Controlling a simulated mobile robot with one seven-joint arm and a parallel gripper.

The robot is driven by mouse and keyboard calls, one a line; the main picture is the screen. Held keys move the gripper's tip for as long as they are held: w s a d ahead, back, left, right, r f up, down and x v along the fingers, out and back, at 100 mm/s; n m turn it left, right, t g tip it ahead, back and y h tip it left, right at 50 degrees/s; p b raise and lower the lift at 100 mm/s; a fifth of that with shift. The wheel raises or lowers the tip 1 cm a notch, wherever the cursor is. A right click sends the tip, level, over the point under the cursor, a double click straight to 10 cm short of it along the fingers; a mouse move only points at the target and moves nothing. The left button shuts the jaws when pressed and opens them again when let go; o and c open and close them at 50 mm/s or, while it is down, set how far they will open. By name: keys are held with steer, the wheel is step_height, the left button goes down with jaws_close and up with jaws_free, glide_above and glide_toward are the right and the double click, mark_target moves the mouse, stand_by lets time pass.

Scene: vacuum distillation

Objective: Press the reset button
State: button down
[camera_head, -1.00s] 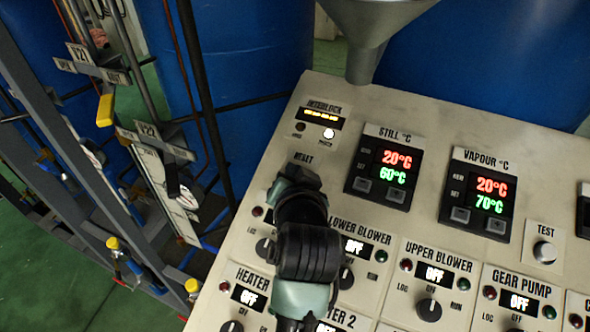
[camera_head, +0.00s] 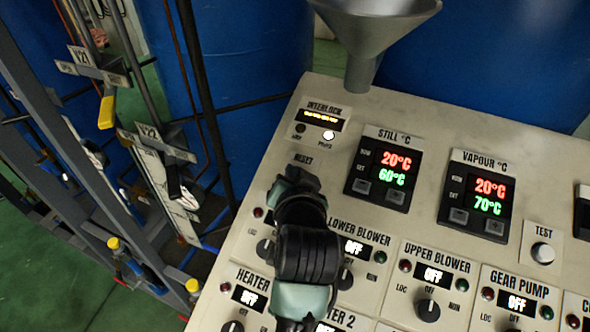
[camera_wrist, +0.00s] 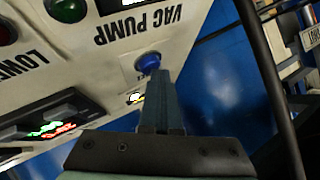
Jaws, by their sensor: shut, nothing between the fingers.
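The "RESET" label (camera_head: 303,159) is on the sloped control panel, below the interlock display (camera_head: 321,119). My gripper (camera_head: 296,174) is just below that label and hides the spot under it. In the wrist view, a blue round button (camera_wrist: 148,61) shows just beyond the tips of my gripper (camera_wrist: 158,73). The fingers are together and empty, pointing at the button and overlapping its lower edge. I cannot tell whether they touch it. The label beside the button is mostly hidden by the fingers.
The panel (camera_head: 425,155) also carries still and vapour temperature displays (camera_head: 380,172), blower switches and a test button (camera_head: 543,252). A metal funnel (camera_head: 375,30) hangs over its back edge. Pipes and valves with yellow handles (camera_head: 106,112) stand at left, before blue drums (camera_head: 240,70).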

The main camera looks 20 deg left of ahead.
steer(key=r+p, duration=0.1)
steer(key=s+r+p, duration=0.1)
steer(key=r+p, duration=0.1)
steer(key=s+r+p, duration=0.1)
steer(key=r+p, duration=0.1)
steer(key=shift+r, duration=0.25)
stand_by(0.8)
